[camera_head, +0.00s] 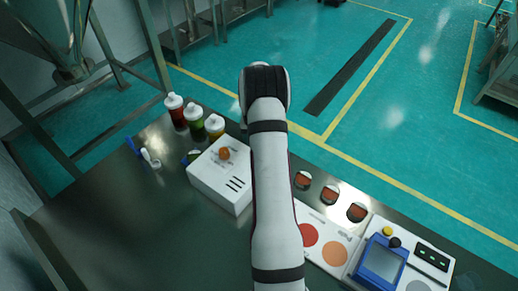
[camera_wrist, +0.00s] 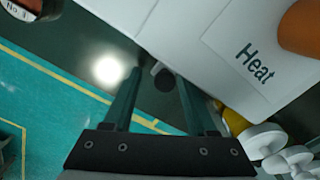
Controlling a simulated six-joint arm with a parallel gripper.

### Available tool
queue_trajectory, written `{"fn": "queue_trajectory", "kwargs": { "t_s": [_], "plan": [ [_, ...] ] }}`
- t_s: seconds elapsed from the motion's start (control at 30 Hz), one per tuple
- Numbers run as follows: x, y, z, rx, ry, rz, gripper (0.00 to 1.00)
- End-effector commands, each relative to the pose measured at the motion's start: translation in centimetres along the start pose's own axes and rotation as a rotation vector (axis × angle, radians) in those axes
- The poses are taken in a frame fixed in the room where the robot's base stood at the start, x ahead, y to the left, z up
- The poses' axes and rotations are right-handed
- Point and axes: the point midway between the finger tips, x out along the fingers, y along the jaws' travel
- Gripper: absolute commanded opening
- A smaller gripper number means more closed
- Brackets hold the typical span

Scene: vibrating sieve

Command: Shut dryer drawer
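The dryer is a white box (camera_head: 222,178) with an orange knob on top, left of my arm in the head view. In the wrist view its white body (camera_wrist: 215,45) fills the upper right, with "Heat" printed beside the orange knob (camera_wrist: 302,28). A small dark round piece (camera_wrist: 163,79) on a pale stem shows at the dryer's edge; it may be the drawer handle. My gripper (camera_wrist: 160,82) is open, its fingers apart, with that dark piece seen between them; contact cannot be told. My arm hides the gripper in the head view. How far the drawer stands out cannot be told.
Red, green and yellow bottles (camera_head: 194,118) stand behind the dryer. Right of my arm are several dark round containers (camera_head: 330,194), a white board with coloured discs (camera_head: 309,235) and a blue-framed device (camera_head: 381,262). The table (camera_head: 110,215) is mostly clear at left.

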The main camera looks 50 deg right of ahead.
Motion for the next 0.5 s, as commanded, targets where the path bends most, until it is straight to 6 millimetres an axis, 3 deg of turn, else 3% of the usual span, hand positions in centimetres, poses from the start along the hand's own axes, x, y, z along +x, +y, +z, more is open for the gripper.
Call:
{"fn": "queue_trajectory", "kwargs": {
  "t_s": [0.3,0.5],
  "plan": [
    [-0.3,-0.1,-0.1,0.000,0.004,-0.001,0.55],
    [-3.0,-0.1,-0.1,-0.001,0.006,-0.002,0.55]
  ]
}}
